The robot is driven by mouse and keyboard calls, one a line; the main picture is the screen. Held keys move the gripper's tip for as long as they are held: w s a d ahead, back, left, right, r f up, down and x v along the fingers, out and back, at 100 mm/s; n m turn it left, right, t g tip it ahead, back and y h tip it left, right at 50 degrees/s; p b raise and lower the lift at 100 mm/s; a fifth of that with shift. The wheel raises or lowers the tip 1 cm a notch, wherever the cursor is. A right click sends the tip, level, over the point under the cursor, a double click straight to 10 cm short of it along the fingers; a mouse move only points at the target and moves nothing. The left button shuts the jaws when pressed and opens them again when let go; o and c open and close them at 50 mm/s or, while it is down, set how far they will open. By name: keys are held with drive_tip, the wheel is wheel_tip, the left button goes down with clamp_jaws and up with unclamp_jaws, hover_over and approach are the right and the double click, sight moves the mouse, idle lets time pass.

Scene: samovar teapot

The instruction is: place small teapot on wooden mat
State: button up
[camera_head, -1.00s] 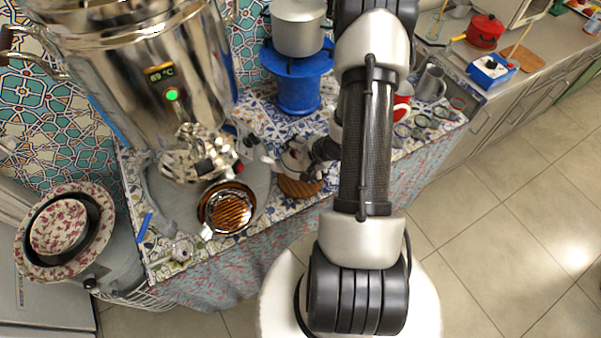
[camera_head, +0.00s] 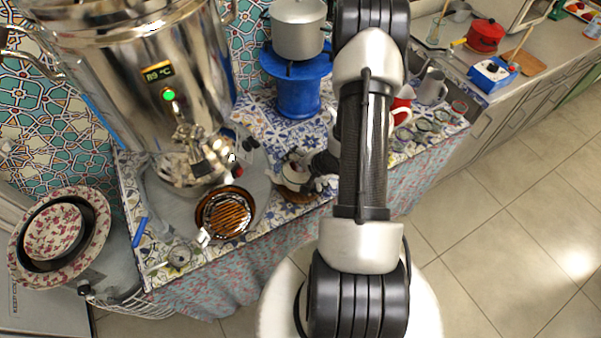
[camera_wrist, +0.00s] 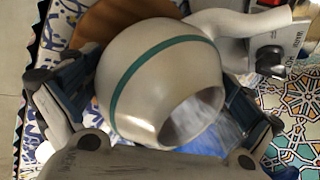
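The small teapot (camera_head: 294,176) is a light pot, and in the wrist view (camera_wrist: 150,75) it shows a green band and an open round mouth. My gripper (camera_head: 318,176) reaches it from the right in the head view. In the wrist view, the fingers of my gripper (camera_wrist: 155,105) lie against both sides of the teapot, shut on it. The round brown wooden mat (camera_wrist: 105,22) shows behind and below the teapot. In the head view the teapot and gripper hide most of the mat. I cannot tell whether the teapot touches it.
The large steel samovar (camera_head: 150,75) stands to the left, with its tap above an amber glass dish (camera_head: 226,212). A blue burner (camera_head: 297,92) carries a grey pot (camera_head: 298,30) behind. Glasses (camera_head: 420,125) and a red mug (camera_head: 402,105) stand to the right.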

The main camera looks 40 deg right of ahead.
drive_tip(key=a+p+v, duration=0.1)
drive_tip(key=p+v, duration=0.4)
drive_tip(key=v, duration=0.7)
drive_tip(key=w+a+r+n+g+h, duration=0.15)
drive_tip(key=r+n, duration=0.25)
drive_tip(key=r, duration=0.7)
drive_tip(key=w+a+r+n+h, duration=0.1)
drive_tip(key=w+r+n+h, duration=0.25)
drive_tip(key=r, duration=0.75)
drive_tip(key=s+a+r+n+y, duration=0.2)
drive_tip(key=s+a+r+n, duration=0.2)
drive_tip(key=a, duration=0.6)
drive_tip(key=s+a+r+n+y, duration=0.2)
drive_tip(key=s+a+r+n, duration=0.3)
drive_tip(key=s+a+r, duration=0.2)
drive_tip(key=s+a, duration=0.2)
drive_tip(key=a, duration=0.1)
drive_tip(key=shift+s+a+r, duration=0.15)
drive_tip(key=shift+a+r, duration=0.05)
drive_tip(key=shift+a, duration=0.15)
